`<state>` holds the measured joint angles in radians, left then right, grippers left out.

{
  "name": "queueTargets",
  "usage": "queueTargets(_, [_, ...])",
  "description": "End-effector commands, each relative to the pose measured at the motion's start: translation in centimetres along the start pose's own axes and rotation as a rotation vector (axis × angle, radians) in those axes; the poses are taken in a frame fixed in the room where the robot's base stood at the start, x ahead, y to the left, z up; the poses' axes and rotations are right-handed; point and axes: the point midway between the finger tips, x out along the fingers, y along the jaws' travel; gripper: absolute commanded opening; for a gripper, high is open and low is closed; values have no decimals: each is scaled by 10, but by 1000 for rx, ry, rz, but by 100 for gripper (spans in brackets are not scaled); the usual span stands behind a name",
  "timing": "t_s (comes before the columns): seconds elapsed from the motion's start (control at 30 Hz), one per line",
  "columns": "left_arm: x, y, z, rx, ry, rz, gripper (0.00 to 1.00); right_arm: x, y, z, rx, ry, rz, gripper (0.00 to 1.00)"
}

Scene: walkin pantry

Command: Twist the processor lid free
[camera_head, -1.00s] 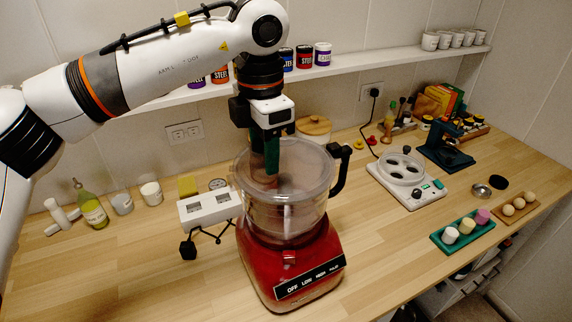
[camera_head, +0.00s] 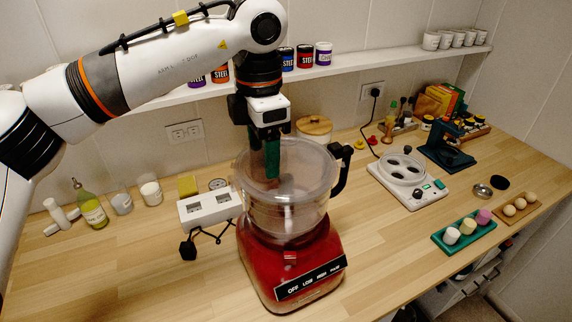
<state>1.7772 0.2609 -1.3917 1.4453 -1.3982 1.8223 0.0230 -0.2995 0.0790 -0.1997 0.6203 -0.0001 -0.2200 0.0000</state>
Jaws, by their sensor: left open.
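The food processor has a red base (camera_head: 292,268) and a clear bowl (camera_head: 285,218) with a black handle (camera_head: 341,168) at its right. A clear round lid (camera_head: 310,178) sits level on top of the bowl. My left gripper (camera_head: 265,165) points straight down over the lid, left of its middle. Its green fingers are apart, and their tips reach down to about the lid's top. The see-through plastic makes it hard to tell whether they touch the lid. My right gripper is not in view.
A white socket box (camera_head: 210,208) with a cable stands close left of the processor. A white appliance (camera_head: 407,180) and a green tray (camera_head: 464,233) stand to the right. A shelf (camera_head: 400,60) with tins runs behind my arm. The front left counter is clear.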

Motion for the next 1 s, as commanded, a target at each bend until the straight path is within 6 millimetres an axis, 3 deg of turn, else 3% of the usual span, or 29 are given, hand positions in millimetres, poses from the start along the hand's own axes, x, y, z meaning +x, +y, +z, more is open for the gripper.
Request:
queueTargets(0.23, [-9,0,0,1,0,0,65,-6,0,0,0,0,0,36])
queueTargets(1.0, [-71,0,0,1,0,0,65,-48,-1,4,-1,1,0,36])
